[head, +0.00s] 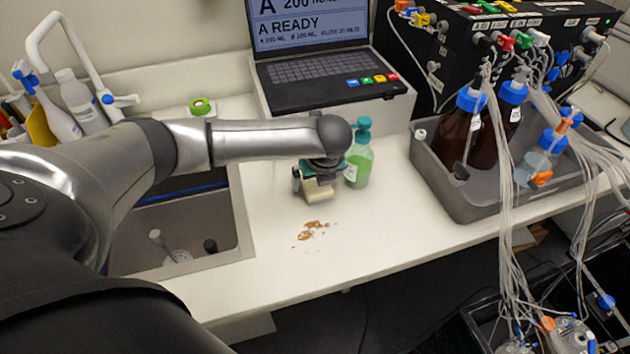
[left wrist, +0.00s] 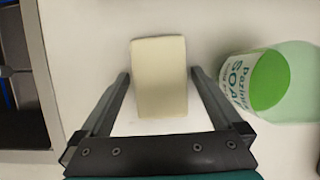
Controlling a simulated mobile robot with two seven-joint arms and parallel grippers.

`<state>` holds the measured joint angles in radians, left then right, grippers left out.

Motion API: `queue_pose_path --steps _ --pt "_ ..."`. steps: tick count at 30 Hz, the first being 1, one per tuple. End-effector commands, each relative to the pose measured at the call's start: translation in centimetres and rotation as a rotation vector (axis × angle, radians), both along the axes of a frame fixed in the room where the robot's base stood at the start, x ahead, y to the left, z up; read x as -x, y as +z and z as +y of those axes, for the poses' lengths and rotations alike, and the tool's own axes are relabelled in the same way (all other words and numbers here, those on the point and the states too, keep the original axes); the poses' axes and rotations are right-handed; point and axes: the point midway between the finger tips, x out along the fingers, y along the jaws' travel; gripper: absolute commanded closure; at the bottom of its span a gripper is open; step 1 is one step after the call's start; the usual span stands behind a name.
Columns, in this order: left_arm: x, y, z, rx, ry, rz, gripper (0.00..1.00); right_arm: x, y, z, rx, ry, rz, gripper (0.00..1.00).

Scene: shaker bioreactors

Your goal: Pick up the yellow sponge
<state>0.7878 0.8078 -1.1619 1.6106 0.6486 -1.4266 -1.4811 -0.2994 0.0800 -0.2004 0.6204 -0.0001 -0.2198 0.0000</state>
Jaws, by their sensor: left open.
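The sponge (left wrist: 160,78) is a pale yellow block on the white counter, upright in the left wrist view. It also shows in the head view (head: 319,194), partly hidden under my left gripper. My left gripper (head: 313,188) is above the counter, pointing down. In the left wrist view its two fingers (left wrist: 160,75) are spread, one on each side of the sponge, with a gap to it on both sides. I cannot tell how far the fingertips are above the counter. My right gripper is not in view.
A green soap bottle (head: 358,160) stands close right of my left gripper. Brown crumbs (head: 311,231) lie on the counter in front. A sink (head: 190,228) is on the left, a laptop (head: 318,60) behind, and a grey tray (head: 464,196) with bottles on the right.

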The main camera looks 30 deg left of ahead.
Motion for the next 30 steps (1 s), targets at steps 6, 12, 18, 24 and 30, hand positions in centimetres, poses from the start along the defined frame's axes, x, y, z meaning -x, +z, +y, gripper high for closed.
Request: queue_pose_path --steps 6,12,18,24,30 --pt "0.03 -0.13 0.0 -0.001 -0.001 0.001 0.0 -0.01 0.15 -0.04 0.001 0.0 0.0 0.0" --pt "0.02 -0.12 0.0 -0.001 -0.001 0.001 0.07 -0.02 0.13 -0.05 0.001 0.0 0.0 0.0" --pt "0.01 -0.11 0.01 -0.001 -0.001 0.001 0.29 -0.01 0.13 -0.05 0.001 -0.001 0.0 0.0" --pt "0.02 -0.09 0.02 -0.001 0.0 0.0 0.52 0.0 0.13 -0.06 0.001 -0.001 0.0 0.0" --pt "0.01 -0.09 0.03 -0.001 0.0 0.0 0.74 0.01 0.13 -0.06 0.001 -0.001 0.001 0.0"
